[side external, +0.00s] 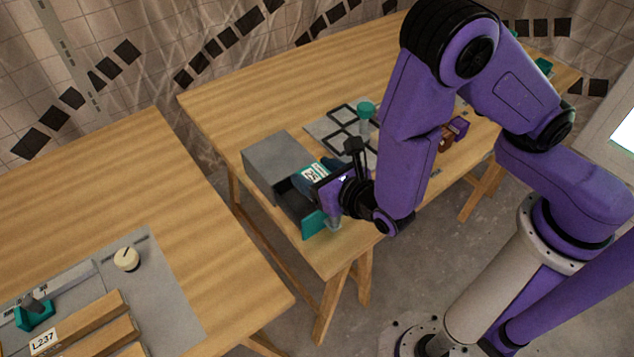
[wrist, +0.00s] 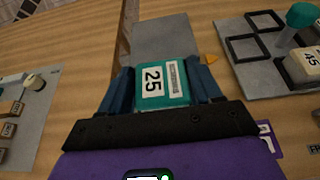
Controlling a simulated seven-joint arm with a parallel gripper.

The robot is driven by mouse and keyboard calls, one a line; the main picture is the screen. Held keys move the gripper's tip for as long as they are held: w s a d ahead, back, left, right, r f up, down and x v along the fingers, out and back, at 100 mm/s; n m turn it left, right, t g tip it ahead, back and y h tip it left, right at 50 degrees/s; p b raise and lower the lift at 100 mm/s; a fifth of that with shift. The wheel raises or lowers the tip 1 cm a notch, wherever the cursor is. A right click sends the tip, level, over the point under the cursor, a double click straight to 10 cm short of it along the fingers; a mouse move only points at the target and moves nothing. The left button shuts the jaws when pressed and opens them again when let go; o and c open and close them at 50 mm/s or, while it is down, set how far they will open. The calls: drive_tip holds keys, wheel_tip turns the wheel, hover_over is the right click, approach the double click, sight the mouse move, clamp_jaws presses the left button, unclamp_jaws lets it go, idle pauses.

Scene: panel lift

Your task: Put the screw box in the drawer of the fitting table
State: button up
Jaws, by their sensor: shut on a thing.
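The screw box (wrist: 152,85) is teal, with a white label reading 25 and a screw picture. My gripper (wrist: 160,78) is shut on it, with one blue finger on each side. In the side view, the box (side external: 314,173) and my gripper (side external: 322,181) are at the open drawer (side external: 296,206), seemingly above it. The drawer has a dark inside and a teal front (side external: 313,225). It is pulled out of a grey cabinet (side external: 277,157) on the fitting table (side external: 228,103). The cabinet's grey top (wrist: 166,38) shows ahead in the wrist view; my gripper and the box hide the drawer there.
A grey mat (side external: 325,127) with dark square outlines and a teal-topped post (side external: 365,111) lies beside the cabinet. Brown and purple blocks (side external: 452,132) stand behind my arm. A second table (side external: 112,180) at left holds a grey board with wooden bars. A gap separates the tables.

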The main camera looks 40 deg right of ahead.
drive_tip(key=shift+f, duration=1.45)
drive_tip(key=shift+f, duration=0.6)
drive_tip(key=o, duration=1.2)
